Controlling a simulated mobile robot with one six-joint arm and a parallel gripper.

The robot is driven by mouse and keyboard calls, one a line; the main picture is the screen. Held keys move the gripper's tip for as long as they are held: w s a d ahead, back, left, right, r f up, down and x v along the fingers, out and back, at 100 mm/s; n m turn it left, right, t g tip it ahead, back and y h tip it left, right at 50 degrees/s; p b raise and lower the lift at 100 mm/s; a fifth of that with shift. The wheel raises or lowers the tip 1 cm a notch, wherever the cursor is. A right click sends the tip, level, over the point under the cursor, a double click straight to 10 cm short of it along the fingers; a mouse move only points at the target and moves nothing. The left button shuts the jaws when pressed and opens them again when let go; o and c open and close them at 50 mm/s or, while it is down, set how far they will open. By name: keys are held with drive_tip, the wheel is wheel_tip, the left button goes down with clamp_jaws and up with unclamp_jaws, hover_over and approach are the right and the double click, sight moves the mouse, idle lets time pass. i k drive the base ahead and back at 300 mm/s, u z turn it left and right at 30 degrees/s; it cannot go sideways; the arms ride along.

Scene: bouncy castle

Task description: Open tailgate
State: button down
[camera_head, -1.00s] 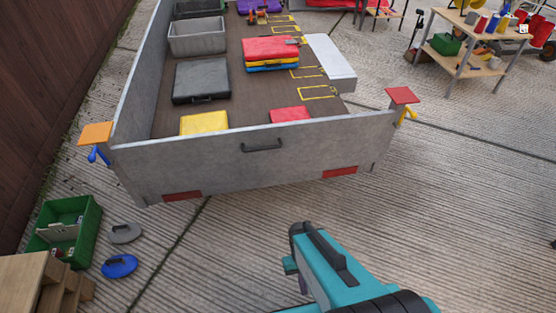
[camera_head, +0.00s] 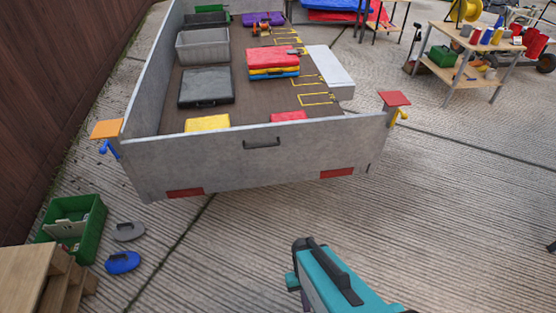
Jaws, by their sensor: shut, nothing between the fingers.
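The grey tailgate (camera_head: 225,160) stands upright across the near end of the trailer, level with the side walls. No fingers show, so my gripper is out of sight.
The trailer bed holds a grey crate (camera_head: 203,46), a dark case (camera_head: 206,87) and stacked coloured cases (camera_head: 273,63). A workbench (camera_head: 470,65) stands right. Ground before the tailgate is clear.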

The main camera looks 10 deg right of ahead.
sight(238, 154)
drive_tip(key=k, duration=0.5)
drive_tip(key=u, duration=0.25)
drive_tip(key=i, duration=0.9)
drive_tip(key=u, duration=0.6)
